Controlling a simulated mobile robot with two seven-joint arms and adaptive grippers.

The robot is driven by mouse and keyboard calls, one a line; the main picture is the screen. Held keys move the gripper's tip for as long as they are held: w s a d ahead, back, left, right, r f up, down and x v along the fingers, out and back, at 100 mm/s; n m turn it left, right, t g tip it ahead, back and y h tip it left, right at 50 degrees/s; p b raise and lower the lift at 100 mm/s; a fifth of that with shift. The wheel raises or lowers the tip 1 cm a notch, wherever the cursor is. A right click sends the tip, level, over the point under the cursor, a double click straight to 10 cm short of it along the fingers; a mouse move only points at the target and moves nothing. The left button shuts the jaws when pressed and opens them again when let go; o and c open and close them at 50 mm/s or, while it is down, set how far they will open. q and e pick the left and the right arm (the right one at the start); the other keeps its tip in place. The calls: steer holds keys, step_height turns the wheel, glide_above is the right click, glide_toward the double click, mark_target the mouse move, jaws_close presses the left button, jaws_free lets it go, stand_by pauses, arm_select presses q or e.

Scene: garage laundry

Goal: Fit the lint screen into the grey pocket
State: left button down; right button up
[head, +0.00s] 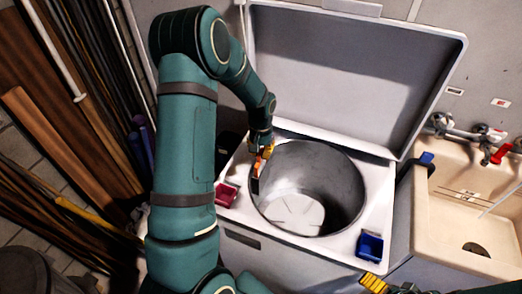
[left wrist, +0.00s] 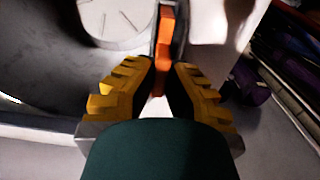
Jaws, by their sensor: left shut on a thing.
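The lint screen shows in the left wrist view as an orange strip (left wrist: 166,28) beside a dark edge, between and beyond my yellow fingers. My left gripper (left wrist: 160,72) is shut on its orange part. In the head view my left gripper (head: 264,151) is at the left rim of the open drum, with the dark part of the lint screen (head: 256,184) hanging below the fingers, close to the drum wall. I cannot make out the grey pocket for certain. My right gripper (head: 374,283) shows only as a yellow finger at the bottom edge; its opening cannot be seen.
The washer's metal drum (head: 330,180) is open, with its lid (head: 345,75) raised behind. A red tray (head: 226,194) and a blue tray (head: 370,246) sit on the white top. A beige sink (head: 430,215) stands right. Planks and poles (head: 60,130) crowd the left.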

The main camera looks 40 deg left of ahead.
arm_select(q)
steer(key=c, duration=1.1)
jaws_free()
steer(key=shift+o, duration=0.2)
step_height(320, 180, up, 12)
